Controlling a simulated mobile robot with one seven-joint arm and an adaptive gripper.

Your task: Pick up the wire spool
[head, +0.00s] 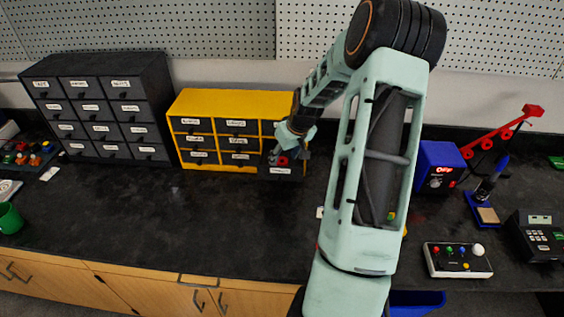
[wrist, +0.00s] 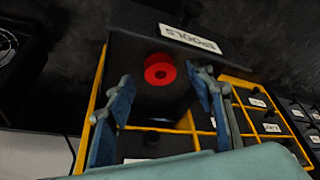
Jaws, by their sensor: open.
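In the head view a bit of the red spool (head: 283,161) shows in the drawer (head: 282,172), at the lower right of the yellow cabinet (head: 190,104). My gripper (wrist: 160,76) is open, its two blue fingers to either side of the spool in the wrist view, with a gap on each side. In the head view my gripper (head: 284,153) is at the open drawer, partly hidden by my arm.
A black drawer cabinet (head: 105,75) stands left of the yellow one. The dark worktop (head: 150,220) in front is mostly clear. Right of my arm are a blue box (head: 438,165), a red jointed arm (head: 500,133), a joystick panel (head: 457,260) and a keypad device (head: 538,236).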

